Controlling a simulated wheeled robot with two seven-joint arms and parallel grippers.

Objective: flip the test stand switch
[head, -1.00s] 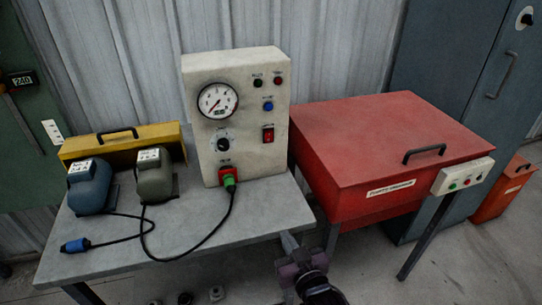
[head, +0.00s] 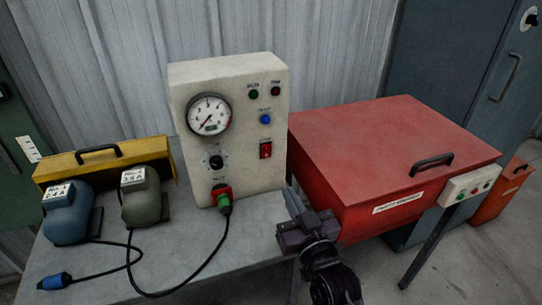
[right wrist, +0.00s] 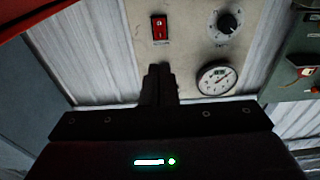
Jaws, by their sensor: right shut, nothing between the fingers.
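The test stand (head: 240,165) is a cream box standing upright at the back of the grey table. Its red rocker switch (head: 265,150) is on the right side of the front panel, below a blue button. The switch also shows in the right wrist view (right wrist: 159,27), above my fingers. My right gripper (head: 292,196) is shut and empty, in front of the panel's lower right edge, lower than the switch and apart from it. In the right wrist view its closed fingers (right wrist: 158,78) point toward the panel. My left gripper is not in view.
A green plug (head: 223,198) with a black cable sits in the panel's lower socket. A blue motor (head: 68,215) and a grey-green motor (head: 145,198) stand on the table's left. A red lidded bin (head: 400,150) stands close on the right of my gripper.

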